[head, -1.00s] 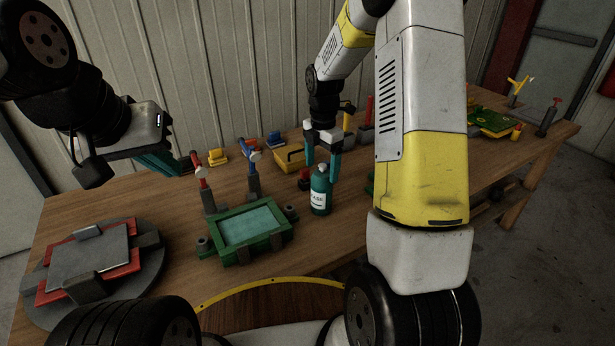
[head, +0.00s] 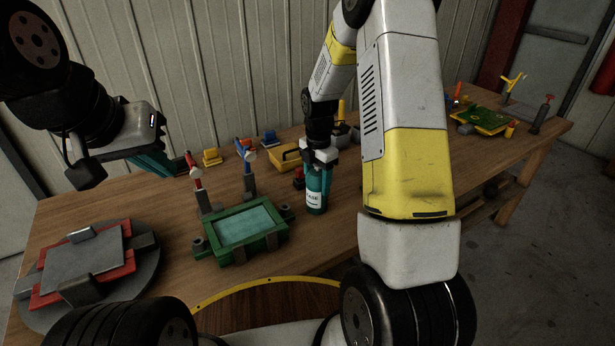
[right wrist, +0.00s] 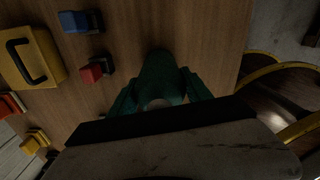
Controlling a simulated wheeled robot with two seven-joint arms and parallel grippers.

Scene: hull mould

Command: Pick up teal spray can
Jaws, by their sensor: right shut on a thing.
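The teal spray can (head: 315,199) stands upright on the wooden table with a white label on its front. My right gripper (head: 318,172) points down over its upper part and is shut on it, a finger on each side. In the right wrist view the can (right wrist: 161,72) shows between the teal fingers (right wrist: 160,92), its lower part hidden by the dark gripper body. My left gripper (head: 178,163) is at the left, above the table and away from the can. It is seen from the side, and the gap between its fingers is hard to judge.
A green frame (head: 285,232) with a pale panel lies left of the can. A yellow toolbox (head: 283,158) and a small red block (right wrist: 91,73) are near the can. A round grey fixture (head: 146,270) sits at front left.

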